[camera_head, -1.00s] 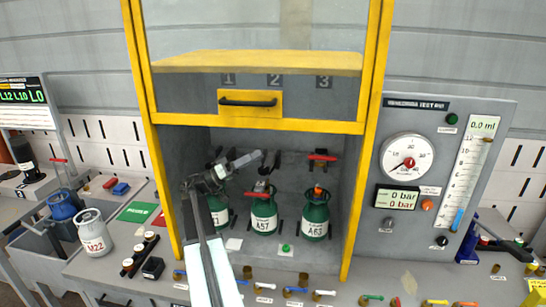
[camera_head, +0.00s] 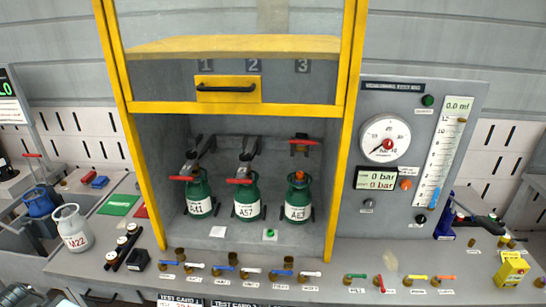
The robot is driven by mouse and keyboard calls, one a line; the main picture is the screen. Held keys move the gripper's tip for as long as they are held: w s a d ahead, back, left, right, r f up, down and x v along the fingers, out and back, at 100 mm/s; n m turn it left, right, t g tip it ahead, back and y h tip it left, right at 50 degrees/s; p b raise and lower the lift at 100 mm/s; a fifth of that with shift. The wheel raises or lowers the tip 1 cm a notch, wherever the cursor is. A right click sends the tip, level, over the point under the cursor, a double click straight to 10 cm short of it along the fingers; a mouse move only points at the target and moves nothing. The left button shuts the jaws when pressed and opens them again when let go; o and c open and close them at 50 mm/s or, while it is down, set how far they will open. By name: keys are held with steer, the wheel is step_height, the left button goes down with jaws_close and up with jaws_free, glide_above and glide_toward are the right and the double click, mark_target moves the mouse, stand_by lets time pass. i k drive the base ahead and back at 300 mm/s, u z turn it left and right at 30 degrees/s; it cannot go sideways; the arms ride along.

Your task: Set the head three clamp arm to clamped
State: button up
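Head three's clamp arm (camera_head: 304,141) is in the rig under the number 3. Its red handle sits high and level on the back wall, apart from and above the green cylinder A63 (camera_head: 298,197). That cylinder stands upright with an orange-red top (camera_head: 297,177). At heads one and two, the red handles (camera_head: 239,181) sit low, at the tops of cylinders A41 (camera_head: 199,193) and A57 (camera_head: 246,197), with dark clamp links above them. Only a piece of my arm shows in the bottom left corner; my gripper's fingers are not visible.
A yellow frame (camera_head: 349,130) surrounds the bay, with its guard raised above the heads. A gauge panel (camera_head: 425,130) stands at right. Several small valves (camera_head: 310,274) line the front edge. The space before head three is clear.

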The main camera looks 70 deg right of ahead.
mark_target(301, 144)
steer(key=z, duration=0.75)
steer(key=k, duration=1.4)
steer(key=u, duration=0.55)
steer(key=i, duration=1)
steer(key=z, duration=0.05)
